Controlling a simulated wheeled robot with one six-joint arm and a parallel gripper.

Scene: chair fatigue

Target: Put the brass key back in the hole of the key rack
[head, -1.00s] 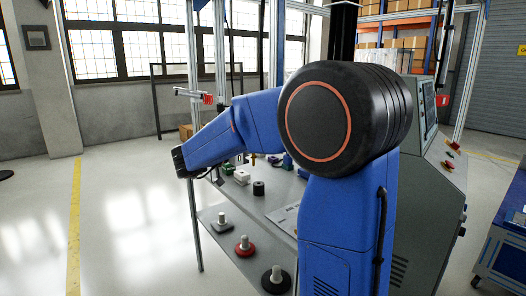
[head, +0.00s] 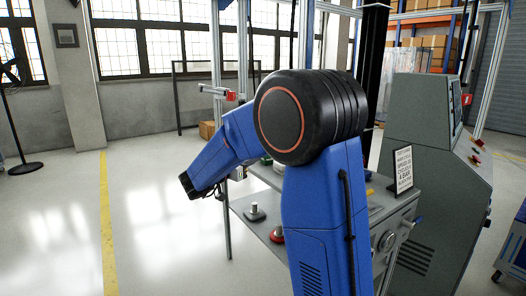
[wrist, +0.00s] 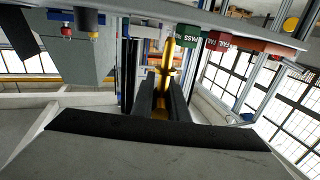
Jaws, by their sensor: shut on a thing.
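In the wrist view my gripper (wrist: 165,82) is shut on the brass key (wrist: 169,55), a narrow gold-yellow piece that sticks out past the dark fingertips. The fingers hide part of the key. In the head view my arm reaches to the left, and its dark wrist end hangs beside the grey workbench (head: 247,202); the key cannot be made out there. I cannot identify the key rack or its hole in either view.
A printed sign (head: 403,170) and a grey control cabinet (head: 425,130) are at right. The floor at left is open.

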